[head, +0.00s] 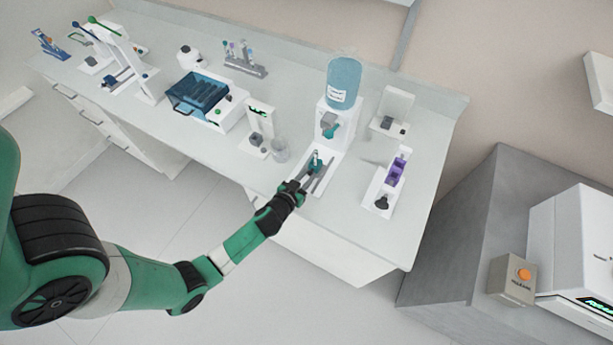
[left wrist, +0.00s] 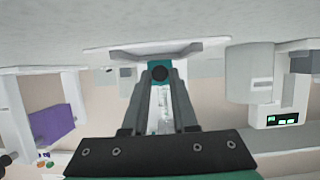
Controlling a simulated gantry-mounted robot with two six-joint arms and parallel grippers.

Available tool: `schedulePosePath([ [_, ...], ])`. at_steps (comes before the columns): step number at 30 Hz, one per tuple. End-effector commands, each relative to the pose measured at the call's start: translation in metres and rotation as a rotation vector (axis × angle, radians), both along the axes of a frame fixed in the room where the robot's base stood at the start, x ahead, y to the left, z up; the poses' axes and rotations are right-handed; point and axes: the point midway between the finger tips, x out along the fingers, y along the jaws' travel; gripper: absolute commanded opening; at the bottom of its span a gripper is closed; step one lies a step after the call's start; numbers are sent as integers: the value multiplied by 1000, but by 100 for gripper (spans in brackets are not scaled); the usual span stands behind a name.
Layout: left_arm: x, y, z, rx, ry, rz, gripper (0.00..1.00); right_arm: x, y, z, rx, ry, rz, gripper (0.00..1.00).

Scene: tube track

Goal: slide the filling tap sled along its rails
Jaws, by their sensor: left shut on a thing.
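The filling tap sled (head: 315,163) is a small teal block on grey rails (head: 325,176), in a white track below the water dispenser. My left gripper (head: 307,176) reaches it from the near side of the counter. In the left wrist view its two dark fingers (left wrist: 160,88) converge on the teal sled (left wrist: 158,65), which has a round black spot between the fingertips. The gripper is shut on the sled, and the fingers hide part of it. My right gripper is not in view.
The water dispenser (head: 343,84) with a blue bottle stands behind the track. A purple device (head: 396,170) stands to the right. The counter's front edge lies just under my left wrist.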

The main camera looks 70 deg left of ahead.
Motion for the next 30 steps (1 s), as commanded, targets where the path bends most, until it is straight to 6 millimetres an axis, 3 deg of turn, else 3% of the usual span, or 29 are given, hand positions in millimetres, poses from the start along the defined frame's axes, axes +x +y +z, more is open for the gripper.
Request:
schedulePosePath([
  [12,34,27,-1,1,-1,1,0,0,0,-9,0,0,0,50],
  [22,37,29,-1,-1,1,2,0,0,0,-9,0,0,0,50],
  [23,37,29,-1,-1,1,2,28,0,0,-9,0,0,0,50],
  [24,37,29,-1,-1,1,2,35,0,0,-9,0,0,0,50],
  [27,37,29,-1,-1,1,2,53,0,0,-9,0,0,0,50],
  [30,37,29,0,-1,1,2,56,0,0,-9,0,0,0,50],
])
